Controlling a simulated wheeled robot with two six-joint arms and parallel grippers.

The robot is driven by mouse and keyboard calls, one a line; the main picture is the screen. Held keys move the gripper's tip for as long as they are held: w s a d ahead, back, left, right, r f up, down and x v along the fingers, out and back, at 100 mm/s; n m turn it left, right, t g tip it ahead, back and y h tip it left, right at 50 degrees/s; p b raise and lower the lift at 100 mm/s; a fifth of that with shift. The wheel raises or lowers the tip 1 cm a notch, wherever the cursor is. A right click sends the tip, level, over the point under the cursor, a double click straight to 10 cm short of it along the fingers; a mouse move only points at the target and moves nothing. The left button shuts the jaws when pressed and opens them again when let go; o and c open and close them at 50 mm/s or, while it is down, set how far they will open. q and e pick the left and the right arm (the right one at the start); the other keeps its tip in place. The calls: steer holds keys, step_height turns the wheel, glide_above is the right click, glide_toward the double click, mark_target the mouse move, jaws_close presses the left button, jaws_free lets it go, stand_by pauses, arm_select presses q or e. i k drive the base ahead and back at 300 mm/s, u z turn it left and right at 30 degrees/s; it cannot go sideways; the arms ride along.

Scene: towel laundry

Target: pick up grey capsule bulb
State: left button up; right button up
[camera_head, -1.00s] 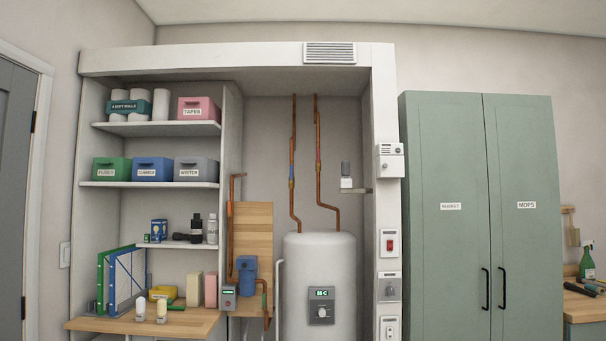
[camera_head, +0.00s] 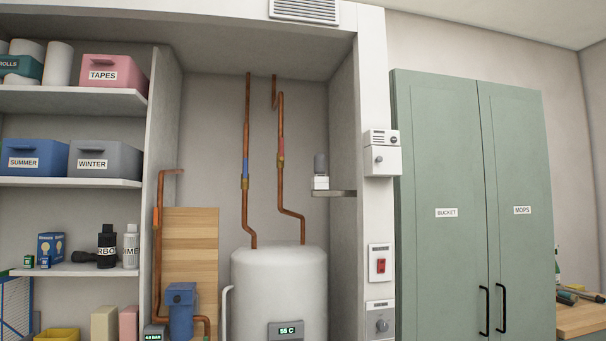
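The base rests on a small grey wall shelf (camera_head: 334,193) on the right inside wall of the alcove, to the right of the copper pipes. I cannot tell whether the capsule is fixed in the base. Neither of my grippers is in view.
A white water heater (camera_head: 279,291) stands below and left of the small shelf, under copper pipes (camera_head: 247,160). A white pillar (camera_head: 375,218) carries boxes and switches. Storage shelves (camera_head: 87,183) are left; a green cabinet (camera_head: 467,272) is right.

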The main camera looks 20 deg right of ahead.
mark_target(319, 158)
steer(key=i, duration=0.95)
steer(key=z, duration=0.15)
